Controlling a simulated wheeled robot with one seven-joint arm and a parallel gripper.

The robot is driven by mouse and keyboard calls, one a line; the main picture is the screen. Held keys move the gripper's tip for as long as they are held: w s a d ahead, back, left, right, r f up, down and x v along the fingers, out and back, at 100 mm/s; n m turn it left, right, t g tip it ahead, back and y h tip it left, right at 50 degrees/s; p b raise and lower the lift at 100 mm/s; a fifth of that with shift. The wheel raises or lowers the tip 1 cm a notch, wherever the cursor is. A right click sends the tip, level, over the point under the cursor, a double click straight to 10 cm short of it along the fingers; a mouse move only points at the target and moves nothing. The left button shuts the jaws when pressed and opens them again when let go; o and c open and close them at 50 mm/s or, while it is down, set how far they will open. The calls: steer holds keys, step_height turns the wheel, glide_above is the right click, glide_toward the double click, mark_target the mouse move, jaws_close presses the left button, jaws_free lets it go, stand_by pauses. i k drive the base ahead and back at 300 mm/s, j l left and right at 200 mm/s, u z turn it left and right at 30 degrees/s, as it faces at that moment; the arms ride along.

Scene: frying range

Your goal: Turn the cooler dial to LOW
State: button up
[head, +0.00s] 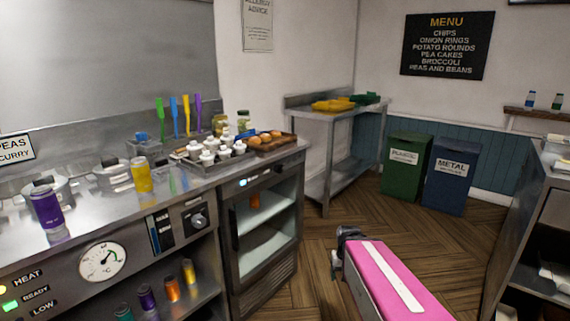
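The cooler (232,270) is the steel under-counter cabinet at the middle, with lit shelves showing inside. Its top strip has a small lit display (243,183) and a small dark round knob (279,169), which looks like its dial. The knob's setting is too small to read. A larger black knob (198,221) sits on the neighbouring panel to the left, beside a dark label. My pink arm with a white stripe reaches in from the bottom right, apart from the cooler. A dark joint shows at its far end, but no gripper fingers can be made out.
The counter holds a tray of white-topped bottles (212,158), a purple bottle (46,206) and a yellow bottle (141,174). A round gauge (102,262) is at lower left. Green (404,168) and blue (450,177) bins stand at the back. Open wooden floor (318,232) lies before the cooler.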

mark_target(278, 169)
steer(key=i+l+u, duration=0.2)
steer(key=u, duration=0.2)
steer(key=i+l+u, duration=0.2)
steer(key=l+u, duration=0.2)
steer(key=i+l+u, duration=0.15)
steer(key=u, duration=0.3)
steer(key=l, duration=0.1)
